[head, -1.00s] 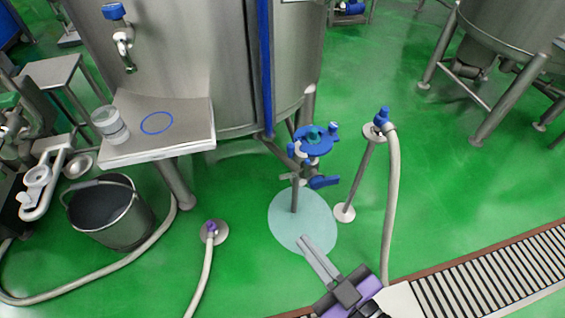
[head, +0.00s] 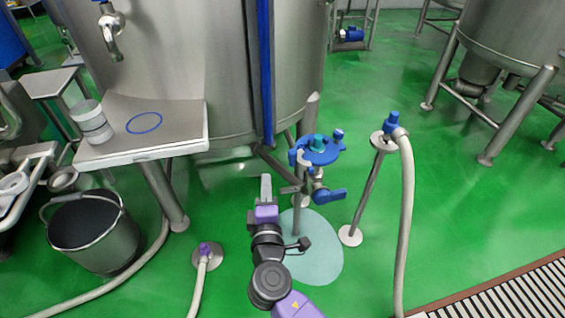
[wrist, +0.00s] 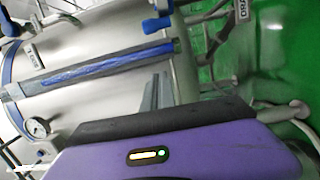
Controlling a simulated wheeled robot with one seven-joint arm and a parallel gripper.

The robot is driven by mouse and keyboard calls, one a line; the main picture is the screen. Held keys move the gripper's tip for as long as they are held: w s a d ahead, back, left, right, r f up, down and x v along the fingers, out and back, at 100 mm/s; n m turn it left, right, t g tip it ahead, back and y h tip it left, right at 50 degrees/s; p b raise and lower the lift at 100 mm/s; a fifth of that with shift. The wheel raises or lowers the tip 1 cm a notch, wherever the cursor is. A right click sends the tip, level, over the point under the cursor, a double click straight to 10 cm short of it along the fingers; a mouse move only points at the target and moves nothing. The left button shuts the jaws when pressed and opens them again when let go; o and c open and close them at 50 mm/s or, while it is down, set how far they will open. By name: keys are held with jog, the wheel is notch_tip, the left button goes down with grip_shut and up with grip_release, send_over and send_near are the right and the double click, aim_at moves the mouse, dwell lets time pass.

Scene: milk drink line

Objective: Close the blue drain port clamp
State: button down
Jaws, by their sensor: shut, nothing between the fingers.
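The blue drain port clamp (head: 318,150) is a blue ring with side lugs around a teal centre, on a stand below the tank (head: 200,70). A blue lever handle (head: 329,195) sits on the valve just under it. My gripper (head: 265,180) is shut and empty, left of the clamp and apart from it in the head view. In the wrist view its fingers (wrist: 155,92) show close together in front of the tank side. Whether the clamp is open or closed is too small to tell.
A hose post (head: 368,185) with a blue-topped hose (head: 407,220) stands to the right.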

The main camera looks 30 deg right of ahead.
aim_at(298, 156)
jog(key=d+b+x, duration=0.1)
jog(key=b+x, duration=0.1)
jog(key=x, duration=0.8)
jog(key=shift+h, duration=0.3)
jog(key=s+d, duration=0.1)
jog(key=s+d+p, duration=0.1)
jog(key=s, duration=0.1)
jog(key=shift+s+d, duration=0.2)
jog(key=shift+d, duration=0.15)
